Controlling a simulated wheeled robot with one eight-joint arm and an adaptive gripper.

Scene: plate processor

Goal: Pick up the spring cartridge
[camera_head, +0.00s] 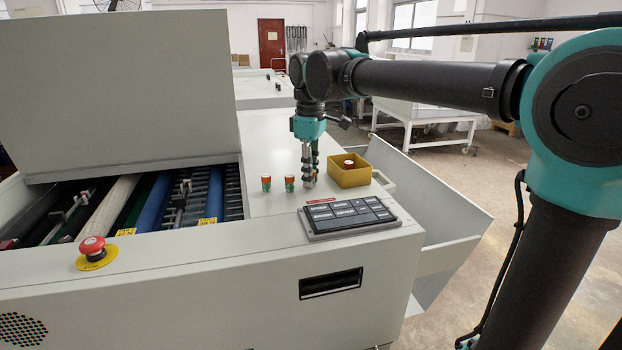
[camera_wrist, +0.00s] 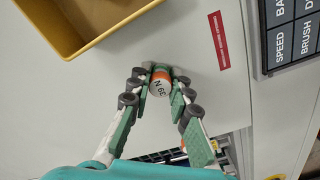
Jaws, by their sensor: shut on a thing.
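A small spring cartridge (camera_wrist: 161,83) with an orange band and a white label with dark print is between my fingers in the wrist view. My gripper (camera_wrist: 160,71) is shut on it, with one finger on each side. In the head view my gripper (camera_head: 309,182) points down at the machine's top, just left of the yellow bin, and its fingers mostly hide the held cartridge. I cannot tell whether the cartridge touches the surface. Two more cartridges, with orange tops and green lower parts, stand to the left: one (camera_head: 266,183) farther off, one (camera_head: 290,184) close beside my fingers.
The yellow bin (camera_head: 337,181) stands right of my gripper with a cartridge (camera_head: 348,164) inside; its corner shows in the wrist view (camera_wrist: 68,52). A button panel (camera_head: 348,216) lies in front. A red emergency stop (camera_head: 92,246) and open rollers (camera_head: 150,205) are left.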

